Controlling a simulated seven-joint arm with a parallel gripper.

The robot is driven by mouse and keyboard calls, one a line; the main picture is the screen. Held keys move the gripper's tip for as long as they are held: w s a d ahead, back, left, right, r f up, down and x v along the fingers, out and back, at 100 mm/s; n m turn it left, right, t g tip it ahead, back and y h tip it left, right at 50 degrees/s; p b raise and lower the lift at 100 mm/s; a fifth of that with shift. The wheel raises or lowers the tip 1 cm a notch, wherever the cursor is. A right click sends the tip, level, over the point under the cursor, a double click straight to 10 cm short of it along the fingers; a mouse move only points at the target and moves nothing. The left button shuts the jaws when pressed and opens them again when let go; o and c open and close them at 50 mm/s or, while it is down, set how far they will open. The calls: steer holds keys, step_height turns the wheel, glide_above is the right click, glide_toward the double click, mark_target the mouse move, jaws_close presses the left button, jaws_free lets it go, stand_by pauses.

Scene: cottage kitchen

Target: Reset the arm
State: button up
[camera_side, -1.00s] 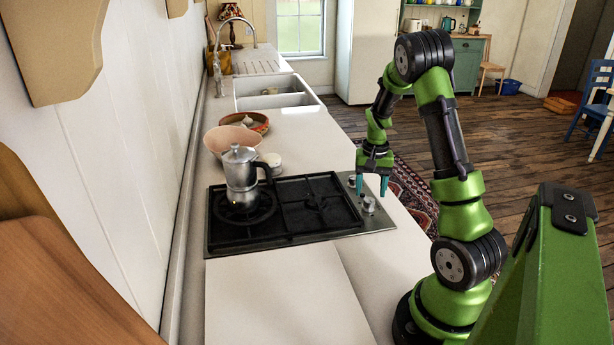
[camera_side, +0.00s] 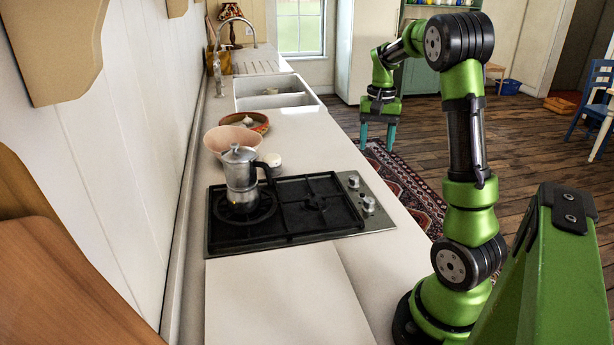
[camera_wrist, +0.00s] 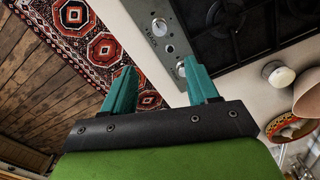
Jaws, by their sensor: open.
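My gripper (camera_side: 377,136) is open and empty, with its two teal fingers pointing down and apart. In the side view it is up beyond the stove's far right corner, near the counter's right edge. In the wrist view the fingers (camera_wrist: 160,86) show the patterned rug and the counter edge below and between them. My green arm stands at the right, with its forearm reaching away from the side camera.
A silver moka pot (camera_side: 240,180) stands on the left burner of the black gas hob (camera_side: 315,228). Behind it are a pink bowl (camera_side: 226,140), a small white pot (camera_side: 272,159) and an orange-brown dish (camera_side: 262,123). A sink (camera_side: 276,101) lies farther back. The front counter is clear.

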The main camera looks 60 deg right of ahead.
steer(key=w+a+r+n+t, duration=0.2)
steer(key=a+n+t, duration=0.15)
steer(key=a, duration=1.35)
steer(key=s+a+r+n+t+y, duration=0.1)
steer(key=s+a+n+t, duration=0.1)
steer(key=a, duration=0.6)
steer(key=s+a+r+n+t+y, duration=0.1)
steer(key=s+a+r+n, duration=0.1)
steer(key=a, duration=0.6)
steer(key=shift+s+a+r+n+t, duration=0.2)
steer(key=shift+s+n+t, duration=0.15)
steer(key=shift+s+n, duration=0.45)
steer(key=shift+c, duration=0.4)
